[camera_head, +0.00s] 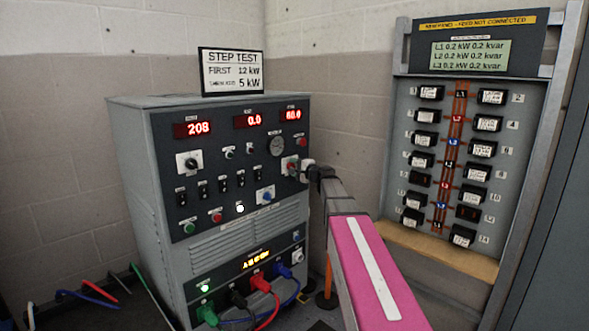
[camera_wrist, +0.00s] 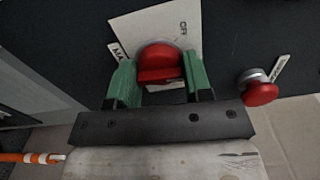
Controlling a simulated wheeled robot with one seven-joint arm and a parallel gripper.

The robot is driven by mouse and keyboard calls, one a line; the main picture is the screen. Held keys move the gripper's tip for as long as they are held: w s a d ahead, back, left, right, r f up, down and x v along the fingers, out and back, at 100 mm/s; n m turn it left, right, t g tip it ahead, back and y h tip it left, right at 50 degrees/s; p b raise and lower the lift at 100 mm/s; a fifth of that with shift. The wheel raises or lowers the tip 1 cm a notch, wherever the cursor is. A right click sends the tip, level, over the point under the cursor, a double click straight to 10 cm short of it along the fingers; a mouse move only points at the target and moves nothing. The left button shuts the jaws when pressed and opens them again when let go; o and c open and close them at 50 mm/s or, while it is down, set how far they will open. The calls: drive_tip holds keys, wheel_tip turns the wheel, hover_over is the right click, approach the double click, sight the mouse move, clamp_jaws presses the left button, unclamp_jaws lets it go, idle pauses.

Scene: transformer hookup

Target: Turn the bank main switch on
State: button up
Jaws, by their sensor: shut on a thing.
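The bank main switch is a red rotary knob (camera_wrist: 157,56) on a pale plate (camera_wrist: 182,22) on the dark panel. The load bank (camera_head: 128,150) is a grey cabinet with lit red displays. The knob's exact pointing direction is unclear.
A red mushroom button (camera_wrist: 260,92) stands close beside the knob; it also shows in the head view (camera_head: 301,142). Coloured cables (camera_head: 268,300) plug into the bank's lower front. A breaker panel (camera_head: 460,150) stands to the right. A "STEP TEST" sign (camera_head: 233,72) sits on top.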

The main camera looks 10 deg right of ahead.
drive_tip(key=m, duration=0.4)
drive_tip(key=shift+m, duration=2)
drive_tip(key=o, duration=0.9)
drive_tip(key=v, duration=1.1)
